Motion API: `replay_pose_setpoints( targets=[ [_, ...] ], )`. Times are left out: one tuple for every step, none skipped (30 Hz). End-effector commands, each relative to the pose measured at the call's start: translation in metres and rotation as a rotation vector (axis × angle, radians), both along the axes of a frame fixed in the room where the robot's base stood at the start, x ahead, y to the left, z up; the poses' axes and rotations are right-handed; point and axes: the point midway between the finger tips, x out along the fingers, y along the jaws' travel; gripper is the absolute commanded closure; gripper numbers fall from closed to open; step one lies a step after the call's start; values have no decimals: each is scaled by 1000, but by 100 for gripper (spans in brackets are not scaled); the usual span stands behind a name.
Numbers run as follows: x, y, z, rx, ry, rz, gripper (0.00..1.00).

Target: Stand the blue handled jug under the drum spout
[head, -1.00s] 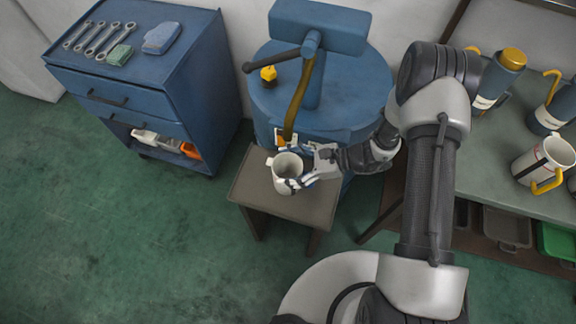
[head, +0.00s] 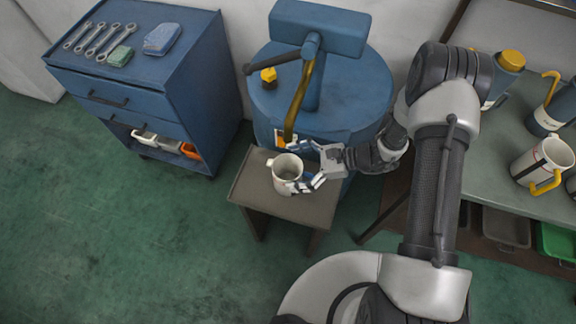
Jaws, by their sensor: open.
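A pale jug (head: 286,175) stands upright on a small brown stool (head: 255,196), its open top facing up. Blue shows at its right side beside my fingers, but I cannot tell whether it is a handle or part of the fingers. The drum spout (head: 297,104), a brownish-yellow tube, comes down from the blue drum (head: 352,104) and ends just above and behind the jug's rim. My gripper (head: 307,164) is open at the jug's right side, its fingers spread. Whether a finger still touches the jug is unclear.
A blue drawer cabinet (head: 206,80) with wrenches on top stands at the left. A green-grey bench (head: 480,165) at the right holds a white jug with a yellow handle (head: 541,163) and other jugs. Green floor lies clear at front left.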

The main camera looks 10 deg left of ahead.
Motion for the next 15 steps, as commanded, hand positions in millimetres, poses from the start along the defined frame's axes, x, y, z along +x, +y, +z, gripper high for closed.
replay_pose_setpoints(
  targets=[
    [4, -11, 7, 0, -2, -7, 7],
    [5, -17, 10, 0, -1, -6, 7],
    [6, -26, 13, 0, -2, -7, 7],
    [7, -32, 16, 0, -2, -7, 7],
    [8, -38, 19, 1, -3, -6, 7],
    [10, -46, 22, 0, -1, -6, 7],
    [10, -52, 24, -1, -2, -6, 7],
    [12, -57, 26, 0, -2, -6, 7],
    [13, -64, 29, -1, -2, -5, 7],
    [13, -68, 30, 0, -2, -5, 7],
    [14, -73, 32, 0, -2, -4, 7],
    [15, -78, 34, 0, -1, -4, 7],
    [15, -81, 35, 0, 0, -3, 7],
    [16, -83, 36, 0, -1, -2, 7],
    [16, -86, 37, 0, -1, -3, 7]
  ],
)
